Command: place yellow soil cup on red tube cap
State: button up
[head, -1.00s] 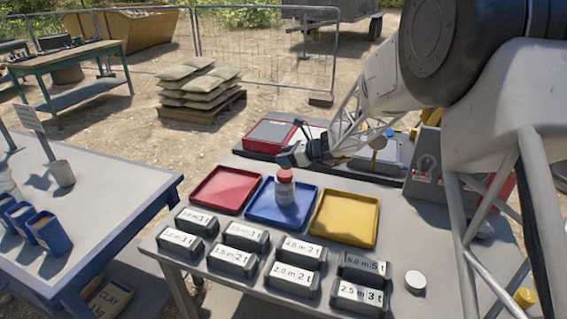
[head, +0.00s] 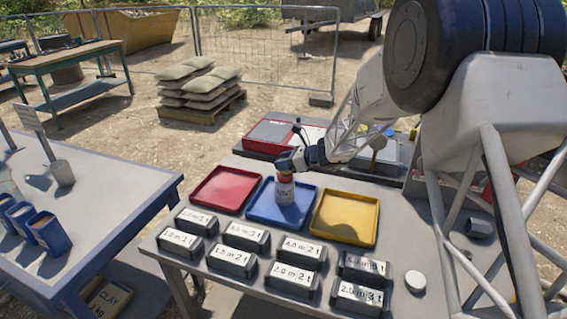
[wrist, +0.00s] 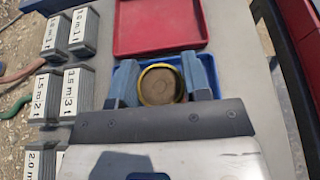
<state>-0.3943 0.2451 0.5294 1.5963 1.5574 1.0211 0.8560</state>
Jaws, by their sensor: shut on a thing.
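My gripper (head: 289,162) is right over the cap. In the wrist view its two blue-grey fingers (wrist: 162,80) are shut on the yellow soil cup (wrist: 160,85), seen from above with a yellow rim and brown soil inside. The cup hides the red cap in the wrist view. In the head view the fingers hide the cup, so I cannot tell whether it touches the cap.
A red tray (head: 226,188) and a yellow tray (head: 345,217) flank the blue one. Several labelled grey blocks (head: 232,262) stand in front. A white round disc (head: 415,281) lies at the front right. A red-edged case (head: 272,133) is behind the trays.

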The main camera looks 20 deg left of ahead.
jog(key=shift+f, duration=0.3)
jog(key=o, duration=1)
jog(key=shift+c, duration=0.2)
jog(key=shift+r, duration=0.2)
jog(key=v, duration=1.2)
jog(key=shift+f, duration=0.1)
jog(key=shift+d, duration=0.1)
